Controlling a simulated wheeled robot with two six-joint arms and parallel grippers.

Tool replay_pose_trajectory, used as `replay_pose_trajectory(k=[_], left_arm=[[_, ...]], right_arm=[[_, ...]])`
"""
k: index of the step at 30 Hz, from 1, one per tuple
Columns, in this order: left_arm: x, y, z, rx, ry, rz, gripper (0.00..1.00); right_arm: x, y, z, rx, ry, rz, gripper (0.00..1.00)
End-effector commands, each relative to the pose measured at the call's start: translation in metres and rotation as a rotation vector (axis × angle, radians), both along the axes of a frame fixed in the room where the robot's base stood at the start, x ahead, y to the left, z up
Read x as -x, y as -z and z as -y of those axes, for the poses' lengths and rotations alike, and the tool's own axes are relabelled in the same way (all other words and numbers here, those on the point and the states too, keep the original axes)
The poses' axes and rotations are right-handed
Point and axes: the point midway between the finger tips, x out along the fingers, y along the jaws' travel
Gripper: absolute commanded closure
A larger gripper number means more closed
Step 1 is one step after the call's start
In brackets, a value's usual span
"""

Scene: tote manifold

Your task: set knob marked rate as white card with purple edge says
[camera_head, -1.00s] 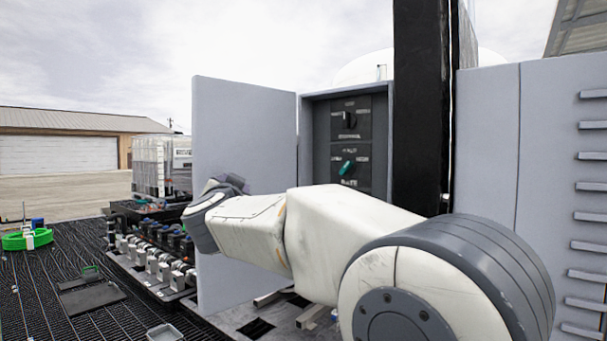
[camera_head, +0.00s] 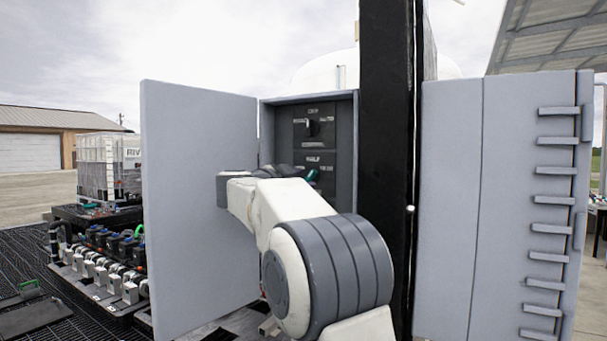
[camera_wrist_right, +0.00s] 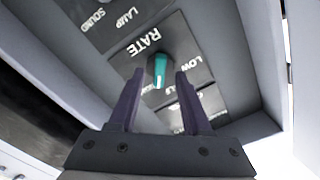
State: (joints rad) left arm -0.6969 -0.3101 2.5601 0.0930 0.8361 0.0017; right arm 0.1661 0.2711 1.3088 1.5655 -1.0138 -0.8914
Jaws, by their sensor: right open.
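The knob marked RATE (camera_wrist_right: 158,68) is teal on a dark panel inside the open grey cabinet. In the right wrist view its bar runs nearly up and down the picture. In the head view the teal knob (camera_head: 312,175) shows just right of my right gripper (camera_head: 286,170). My right gripper (camera_wrist_right: 159,76) is open, its two dark fingers on either side of the knob in the picture; I cannot tell whether they touch it. I see no white card with a purple edge.
A black knob (camera_head: 313,127) is above the rate knob. The open cabinet door (camera_head: 195,205) stands left of my right arm. A black post (camera_head: 385,140) stands right of the cabinet. A manifold with several valves (camera_head: 100,265) is at the lower left.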

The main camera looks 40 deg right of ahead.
Motion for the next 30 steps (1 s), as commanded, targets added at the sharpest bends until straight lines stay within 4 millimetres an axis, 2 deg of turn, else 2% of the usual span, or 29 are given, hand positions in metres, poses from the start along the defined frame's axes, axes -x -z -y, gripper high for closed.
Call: replay_pose_trajectory(k=[4, 13, 14, 15, 17, 18, 25, 30], left_arm=[[0.0000, -0.0052, 0.0000, 0.000, 0.000, 0.000, 0.12], [0.0000, -0.0050, 0.0000, 0.000, 0.000, 0.000, 0.12], [0.0000, -0.0050, 0.0000, 0.000, 0.000, 0.000, 0.12], [-0.0001, -0.0050, 0.0000, 0.000, 0.000, 0.000, 0.12], [0.0000, -0.0050, 0.0000, 0.000, 0.000, 0.000, 0.12], [-0.0001, -0.0050, 0.0000, 0.000, 0.000, 0.000, 0.12], [0.0000, -0.0044, 0.0000, 0.000, 0.000, 0.000, 0.12], [0.0000, -0.0015, 0.0000, 0.000, 0.000, 0.000, 0.12]], right_arm=[[-0.0047, -0.0007, 0.0118, 0.000, 0.000, 0.001, 0.51], [-0.0061, 0.0003, 0.0137, -0.001, -0.001, 0.001, 0.51], [-0.0061, 0.0003, 0.0137, -0.001, -0.001, 0.001, 0.55], [-0.0060, 0.0003, 0.0136, -0.001, -0.001, 0.001, 0.70], [-0.0061, 0.0003, 0.0135, -0.001, -0.001, 0.001, 0.93], [-0.0061, 0.0004, 0.0134, -0.001, -0.001, 0.001, 1.00], [-0.0061, 0.0006, 0.0132, -0.014, -0.001, 0.033, 1.00], [-0.0064, 0.0013, 0.0130, -0.081, -0.001, 0.195, 1.00]])
